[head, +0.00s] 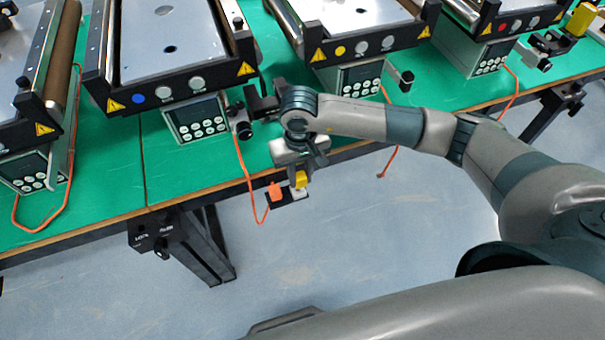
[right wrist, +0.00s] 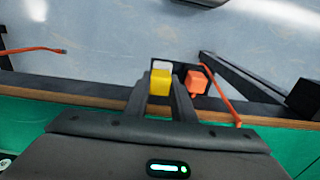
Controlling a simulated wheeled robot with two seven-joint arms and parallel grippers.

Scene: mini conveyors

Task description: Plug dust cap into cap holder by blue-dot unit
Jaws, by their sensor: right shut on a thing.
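The blue-dot unit, marked by a blue dot (head: 138,99), stands on the green table at the left. My right gripper (head: 299,172) is off the table's front edge, to the right of and nearer than this unit. It is shut on a small yellow block (right wrist: 160,83), apparently the dust cap. A black plate (head: 287,198), apparently the cap holder, sticks out below the gripper. An orange block (head: 274,190) with an orange cord sits on it, beside the yellow block. A white piece (right wrist: 161,65) shows just beyond the yellow block; I cannot tell whether they touch. My left gripper is out of view.
The yellow-dot unit (head: 341,50) and the red-dot unit (head: 502,28) stand further right. A black knob (head: 243,131) projects near the blue-dot unit's keypad (head: 200,130). Another orange cord (head: 383,166) hangs over the table edge. The floor (head: 370,260) in front is clear.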

